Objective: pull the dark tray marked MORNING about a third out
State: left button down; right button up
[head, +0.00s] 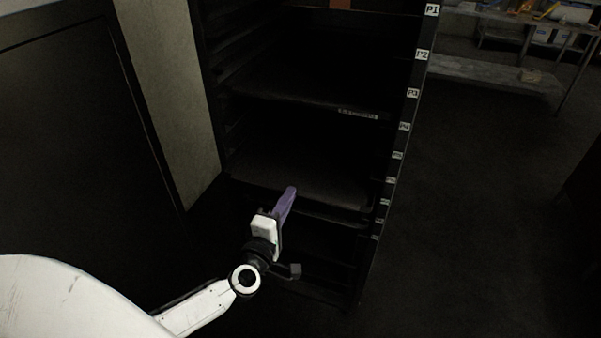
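A dark rack holds dark trays. The upper tray (290,95) has a small pale label (358,114) near the right end of its front edge; its lettering is too small to read. A lower dark tray (325,185) shows no label that I can make out, so I cannot tell which is marked MORNING. My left gripper (290,193) has purple fingers pointing up towards the lower tray's front edge and overlapping it in the picture. I cannot tell whether they touch it, or whether they are apart or closed. My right gripper is out of view.
The rack's right post (403,130) carries white slot tags, P1 at the top and several below. A pale panel (175,85) and a dark cabinet (75,120) stand left of the rack. The dark floor (470,210) to the right is clear; shelving (495,72) stands behind.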

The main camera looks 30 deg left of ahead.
pick_arm(q)
jog(key=p+v, duration=0.1)
jog(key=v, duration=1.2)
jog(key=shift+s+d+p, duration=0.15)
jog(key=shift+s+p, duration=0.15)
jog(key=shift+p, duration=0.05)
jog(key=c, duration=1.9)
grip_release()
jog(key=shift+r, duration=0.1)
jog(key=shift+v, duration=3.95)
